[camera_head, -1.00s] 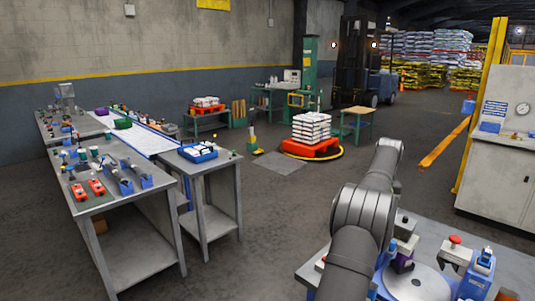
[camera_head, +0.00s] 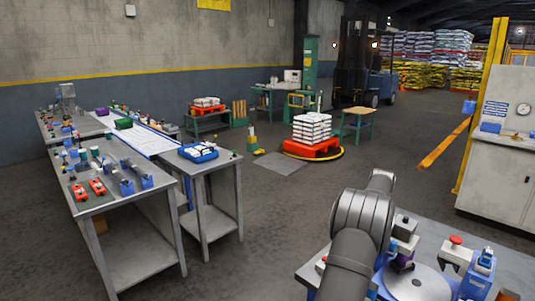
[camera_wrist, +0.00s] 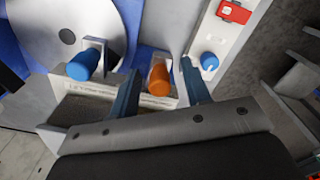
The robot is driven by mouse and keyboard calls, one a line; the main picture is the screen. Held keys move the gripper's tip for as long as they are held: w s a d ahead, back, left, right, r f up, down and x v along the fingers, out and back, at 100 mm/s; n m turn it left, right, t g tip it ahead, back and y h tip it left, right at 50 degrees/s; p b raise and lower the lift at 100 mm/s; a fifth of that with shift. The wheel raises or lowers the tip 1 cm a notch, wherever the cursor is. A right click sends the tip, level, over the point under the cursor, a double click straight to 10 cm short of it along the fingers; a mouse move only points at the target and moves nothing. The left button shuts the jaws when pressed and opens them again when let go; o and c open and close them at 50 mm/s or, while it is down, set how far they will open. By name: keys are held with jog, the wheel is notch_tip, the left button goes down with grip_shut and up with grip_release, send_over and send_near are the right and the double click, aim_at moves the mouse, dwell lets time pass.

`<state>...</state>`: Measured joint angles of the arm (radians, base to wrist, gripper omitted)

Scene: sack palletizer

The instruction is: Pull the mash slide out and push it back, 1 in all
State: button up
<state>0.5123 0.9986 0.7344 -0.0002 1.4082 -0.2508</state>
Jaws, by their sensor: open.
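My gripper (camera_wrist: 161,70) is open in the wrist view, with one bluish finger on each side of an orange knob (camera_wrist: 160,79). Gaps seem to show between the knob and both fingers; contact cannot be told. The knob stands by a pale plate (camera_wrist: 75,88) with small lettering that I cannot read clearly. I cannot tell for certain which part is the mash slide. In the head view my gripper is out of sight.
A blue knob (camera_wrist: 86,64) stands left of my fingers, near a grey round disc (camera_wrist: 60,22). A blue dial (camera_wrist: 209,61) and a red switch (camera_wrist: 234,12) are on the right. The bench disc (camera_head: 418,284) and a red-topped button (camera_head: 455,240) show in the head view.

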jog(key=c, duration=0.7)
jog(key=shift+o, duration=0.2)
jog(key=shift+s+a, duration=1.25)
jog(key=shift+w, duration=0.1)
jog(key=shift+w+d+r, duration=0.1)
jog(key=shift+w+d, duration=1.1)
jog(key=o, duration=0.8)
jog(key=shift+o, duration=1.4)
